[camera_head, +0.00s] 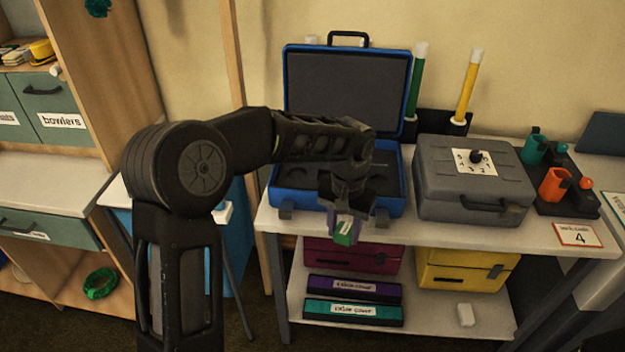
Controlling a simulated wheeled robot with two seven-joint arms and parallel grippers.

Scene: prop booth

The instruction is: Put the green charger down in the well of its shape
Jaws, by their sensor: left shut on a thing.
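My left gripper (346,222) is shut on the green charger (345,232), a small green block with a pale patch. It holds the charger just in front of the blue case, near the table's front edge. The blue case (295,203) stands open on the table, its lid upright at the back. Its dark insert has recessed wells (378,183); my arm and gripper hide part of them, so I cannot tell which well has the charger's shape. My right gripper is not in view.
A closed grey case (435,198) stands right of the blue case. Green (415,85) and yellow (467,85) tubes stand behind. A dark rack (575,200) with orange and teal items is at the right. Boxes, including a yellow one (440,278), fill the lower shelf.

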